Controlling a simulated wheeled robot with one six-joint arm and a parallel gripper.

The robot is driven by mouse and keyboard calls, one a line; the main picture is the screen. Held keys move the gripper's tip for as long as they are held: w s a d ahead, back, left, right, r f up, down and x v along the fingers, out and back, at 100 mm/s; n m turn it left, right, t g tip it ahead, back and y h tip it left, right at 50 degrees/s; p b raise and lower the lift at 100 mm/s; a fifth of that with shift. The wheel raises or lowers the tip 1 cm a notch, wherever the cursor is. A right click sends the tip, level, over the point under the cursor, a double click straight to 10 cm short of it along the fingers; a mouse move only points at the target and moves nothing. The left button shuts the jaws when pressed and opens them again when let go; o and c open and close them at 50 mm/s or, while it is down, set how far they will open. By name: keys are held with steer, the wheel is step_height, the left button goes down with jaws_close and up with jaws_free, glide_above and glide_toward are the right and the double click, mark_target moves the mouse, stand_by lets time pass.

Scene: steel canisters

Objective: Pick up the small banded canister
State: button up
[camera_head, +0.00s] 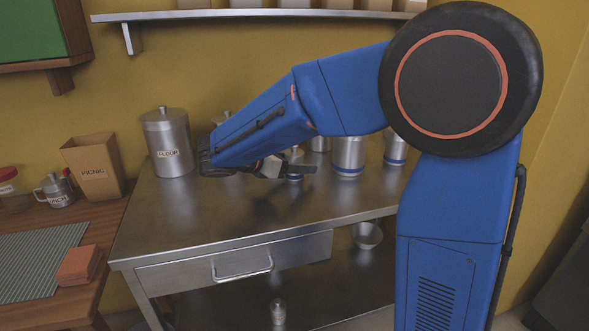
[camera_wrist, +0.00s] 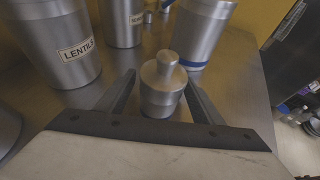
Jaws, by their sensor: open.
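The small banded canister (camera_head: 295,177) stands on the steel table, partly hidden by my gripper (camera_head: 288,166) in the head view. Its blue band shows just below the jaws there. In the wrist view a small steel canister with a knobbed lid (camera_wrist: 163,83) stands upright between the two fingers of my gripper (camera_wrist: 160,98). The fingers are open, one on each side of it, with a gap visible near the lid.
Larger blue-banded canisters (camera_head: 347,155) (camera_head: 395,150) stand to the right. A LENTILS canister (camera_wrist: 60,42) is close on the left in the wrist view. A FLOUR canister (camera_head: 168,145) stands at the table's left. The table front (camera_head: 225,220) is clear.

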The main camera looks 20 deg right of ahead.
steer(key=x, duration=0.2)
steer(key=shift+w+d+f, duration=0.1)
steer(key=shift+d+f, duration=0.1)
steer(key=shift+d, duration=0.1)
steer(key=c, duration=1.2)
steer(key=shift+o, duration=0.2)
